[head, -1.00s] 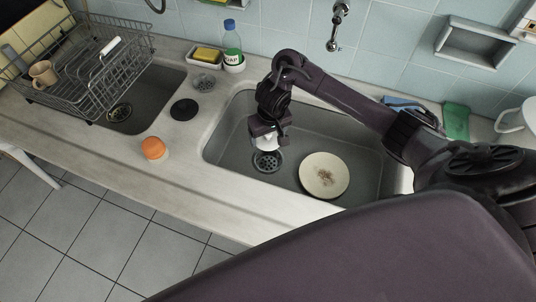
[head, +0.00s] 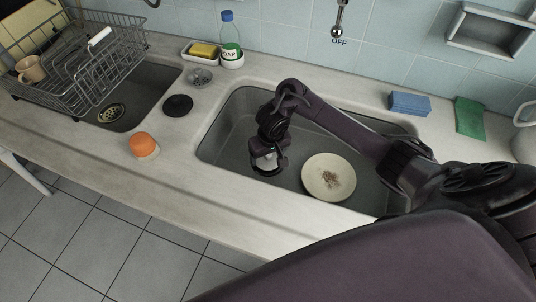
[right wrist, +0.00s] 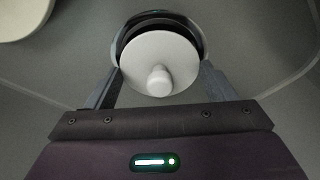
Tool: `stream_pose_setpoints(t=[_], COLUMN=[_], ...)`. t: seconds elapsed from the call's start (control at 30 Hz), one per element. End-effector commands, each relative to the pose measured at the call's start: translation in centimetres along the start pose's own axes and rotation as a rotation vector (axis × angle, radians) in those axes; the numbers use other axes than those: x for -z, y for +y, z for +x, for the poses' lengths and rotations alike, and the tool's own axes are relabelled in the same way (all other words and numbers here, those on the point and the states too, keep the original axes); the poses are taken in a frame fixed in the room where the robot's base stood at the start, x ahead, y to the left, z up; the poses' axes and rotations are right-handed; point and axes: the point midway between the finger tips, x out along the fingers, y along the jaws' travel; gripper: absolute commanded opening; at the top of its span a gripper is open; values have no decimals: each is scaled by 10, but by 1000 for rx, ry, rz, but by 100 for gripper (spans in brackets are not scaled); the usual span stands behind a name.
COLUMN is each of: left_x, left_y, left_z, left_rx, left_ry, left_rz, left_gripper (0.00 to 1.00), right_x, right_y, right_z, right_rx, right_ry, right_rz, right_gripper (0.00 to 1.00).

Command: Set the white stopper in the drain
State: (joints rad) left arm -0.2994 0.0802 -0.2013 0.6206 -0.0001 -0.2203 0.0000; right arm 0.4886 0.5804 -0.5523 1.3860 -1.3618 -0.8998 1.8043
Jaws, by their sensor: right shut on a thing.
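The white stopper (right wrist: 159,62) is a round disc with a small knob, held between the fingers of my right gripper (head: 266,165). It also shows as a small white patch in the head view (head: 265,161). The gripper is down inside the right-hand basin, shut on the stopper. The drain (right wrist: 160,20) shows as a dark opening with a pale rim behind the stopper, which covers most of it and sits slightly toward the gripper side. I cannot tell whether the stopper touches the drain or hangs just above it. My left gripper is not in view.
A cream plate (head: 328,177) with scraps lies in the basin right of the gripper. A black disc (head: 178,105), an orange object (head: 144,145) and a soap bottle (head: 230,38) stand on the counter. A dish rack (head: 85,70) is over the left basin.

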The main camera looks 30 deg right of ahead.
Motion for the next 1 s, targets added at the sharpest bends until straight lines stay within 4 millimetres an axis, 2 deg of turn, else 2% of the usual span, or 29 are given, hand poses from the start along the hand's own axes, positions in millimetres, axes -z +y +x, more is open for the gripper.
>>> stream_pose_setpoints(t=[0.53, 0.57, 0.7, 1.0], left_x=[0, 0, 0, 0], left_y=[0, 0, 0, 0], left_z=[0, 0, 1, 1], left_rx=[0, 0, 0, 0], left_ry=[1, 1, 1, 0], left_rz=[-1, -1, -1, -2], left_gripper=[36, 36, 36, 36], right_x=[-2, -2, -3, -5], right_y=[0, 0, 0, -4], right_z=[12, 12, 13, 14], right_rx=[0, -1, 0, 6], right_ry=[0, 0, -2, -6], right_rz=[1, 1, 0, -3], right_gripper=[55, 78, 97, 99])
